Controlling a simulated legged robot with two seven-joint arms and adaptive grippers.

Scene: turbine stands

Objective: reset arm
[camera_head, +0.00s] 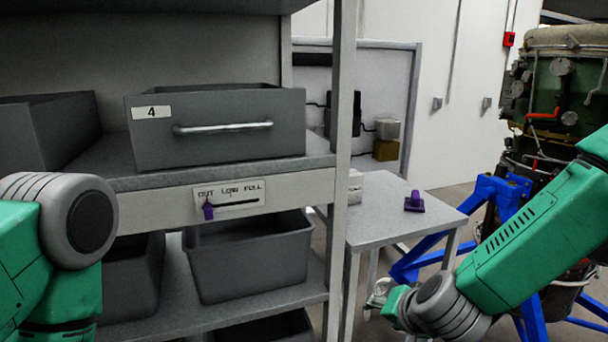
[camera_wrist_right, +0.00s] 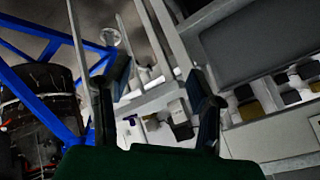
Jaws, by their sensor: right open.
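My right arm (camera_head: 530,240) is green and reaches in from the right in the head view. Its elbow-like grey joint is low, beside the small table. My right gripper (camera_head: 380,296) shows only in part there, low in front of the table's legs. In the right wrist view the two dark fingers of my right gripper (camera_wrist_right: 160,88) stand apart with nothing held between them. My left arm (camera_head: 50,250) shows at the left edge as green links and a grey joint. Its gripper is out of the picture.
A shelf rack holds a grey bin marked 4 (camera_head: 215,128) and lower bins (camera_head: 250,265). A purple slider (camera_head: 208,210) sits at OUT on its label. A small table (camera_head: 385,225) bears a purple piece (camera_head: 414,203). A turbine (camera_head: 565,90) stands on a blue stand (camera_head: 500,200) at right.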

